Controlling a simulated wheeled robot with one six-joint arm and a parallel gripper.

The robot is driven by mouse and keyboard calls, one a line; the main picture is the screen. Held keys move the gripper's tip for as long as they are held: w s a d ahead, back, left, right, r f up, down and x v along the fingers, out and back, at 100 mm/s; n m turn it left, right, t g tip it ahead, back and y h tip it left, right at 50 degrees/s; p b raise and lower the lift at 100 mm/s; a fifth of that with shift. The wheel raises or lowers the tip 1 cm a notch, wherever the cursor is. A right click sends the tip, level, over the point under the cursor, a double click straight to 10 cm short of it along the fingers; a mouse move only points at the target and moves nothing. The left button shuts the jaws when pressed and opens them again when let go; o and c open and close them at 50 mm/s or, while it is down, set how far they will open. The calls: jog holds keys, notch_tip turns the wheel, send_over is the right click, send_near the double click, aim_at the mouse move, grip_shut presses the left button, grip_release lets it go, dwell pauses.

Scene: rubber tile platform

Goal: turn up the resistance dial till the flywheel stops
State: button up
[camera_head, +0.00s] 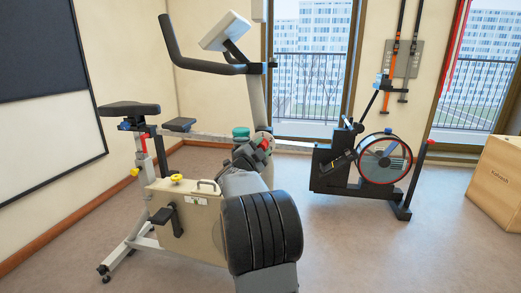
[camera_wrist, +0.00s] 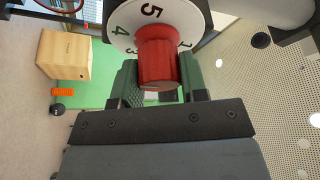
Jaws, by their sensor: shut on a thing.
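The resistance dial shows in the wrist view as a white numbered plate (camera_wrist: 122,14) with a red knob (camera_wrist: 158,58) on it. The figures 5, 4 and 1 are readable. My gripper (camera_wrist: 158,84) has its dark green fingers on both sides of the knob and is shut on it. A flywheel (camera_head: 385,158) with a red rim shows on the black machine at the right. Whether it is turning cannot be told from one frame.
The exercise bike (camera_head: 180,212) stands close in front, with its saddle (camera_head: 130,109) at the left and handlebar (camera_head: 190,62) above. A wooden box (camera_head: 500,172) stands at the right, and also in the wrist view (camera_wrist: 64,55). Floor is clear between the bike and the black machine.

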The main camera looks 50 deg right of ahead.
dwell(0.4)
jog(key=o, duration=0.9)
jog(key=shift+a, duration=0.1)
jog(key=p+v, duration=0.2)
jog(key=v, duration=1.1)
jog(key=shift+s+a+f, duration=0.15)
jog(key=shift+a+f, duration=0.05)
jog(key=shift+a, duration=0.1)
